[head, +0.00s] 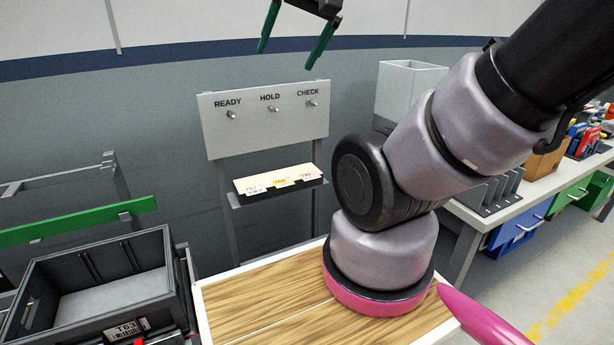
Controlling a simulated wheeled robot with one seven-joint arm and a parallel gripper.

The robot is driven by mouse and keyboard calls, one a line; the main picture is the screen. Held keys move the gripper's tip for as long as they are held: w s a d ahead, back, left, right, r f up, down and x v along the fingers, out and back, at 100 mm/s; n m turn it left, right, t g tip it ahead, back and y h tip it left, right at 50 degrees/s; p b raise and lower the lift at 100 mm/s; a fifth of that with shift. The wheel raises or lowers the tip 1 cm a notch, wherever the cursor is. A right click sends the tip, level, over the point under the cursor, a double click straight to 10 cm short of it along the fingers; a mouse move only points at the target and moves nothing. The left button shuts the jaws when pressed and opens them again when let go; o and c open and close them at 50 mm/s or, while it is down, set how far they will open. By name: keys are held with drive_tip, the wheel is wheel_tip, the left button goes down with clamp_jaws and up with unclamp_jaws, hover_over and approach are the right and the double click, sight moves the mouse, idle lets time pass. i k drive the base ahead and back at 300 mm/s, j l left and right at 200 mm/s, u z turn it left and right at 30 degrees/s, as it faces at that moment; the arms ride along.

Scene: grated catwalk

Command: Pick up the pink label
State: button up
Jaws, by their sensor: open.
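The pink label (306,177) is small and lies at the right end of a row of labels on a small shelf (282,193) below a peg board. A yellow label (281,182) lies left of it, and a white label (255,189) lies at the left end. The print on the pink label is too small to read. My gripper (287,58) hangs at the top of the head view with its two green fingers spread wide. It is empty and shows above the board, well apart from the labels. Its upper part is cut off by the picture edge.
The grey board (265,135) has pegs marked READY, HOLD and CHECK. A dark crate (98,283) marked T63 stands at the lower left, near a green rail (78,221). A workbench (487,212) with bins stands at the right.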

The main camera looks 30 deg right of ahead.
sight(313, 175)
drive_tip(key=k+l, duration=0.65)
drive_tip(key=l, duration=0.15)
